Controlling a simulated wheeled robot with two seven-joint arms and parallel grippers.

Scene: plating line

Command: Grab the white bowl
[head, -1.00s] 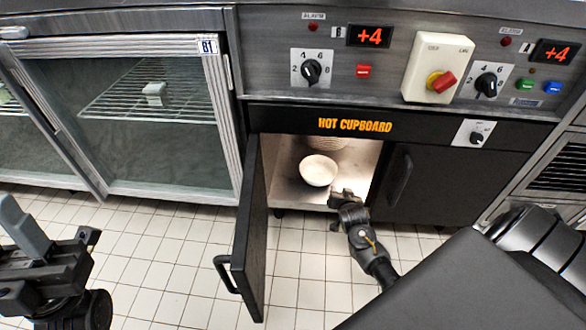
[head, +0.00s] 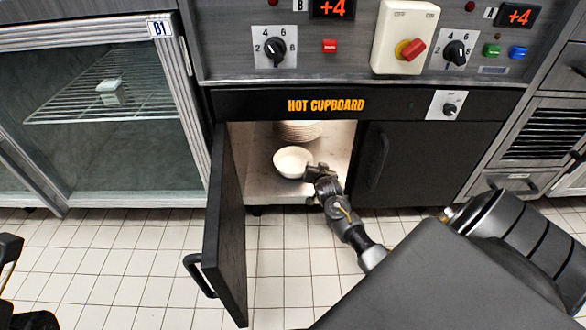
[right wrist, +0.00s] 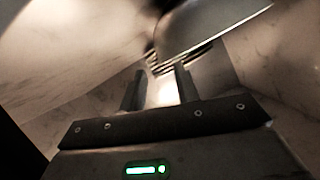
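The white bowl (head: 293,162) sits upright on the metal floor of the open hot cupboard, near the front. My right gripper (head: 318,172) is at the bowl's right front side, close to its rim; I cannot tell whether they touch. In the right wrist view the two fingers of my right gripper (right wrist: 163,90) stand apart with a bright gap between them. A grey curved surface fills the top there; I cannot tell if it is the bowl. A part of my left gripper (head: 9,250) shows at the left edge, mostly cut off.
A stack of plates or bowls (head: 298,131) stands behind the bowl. The cupboard's left door (head: 226,225) hangs open toward me, and its right door (head: 405,165) is shut. A glass-fronted cabinet (head: 100,135) stands left. The tiled floor in front is clear.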

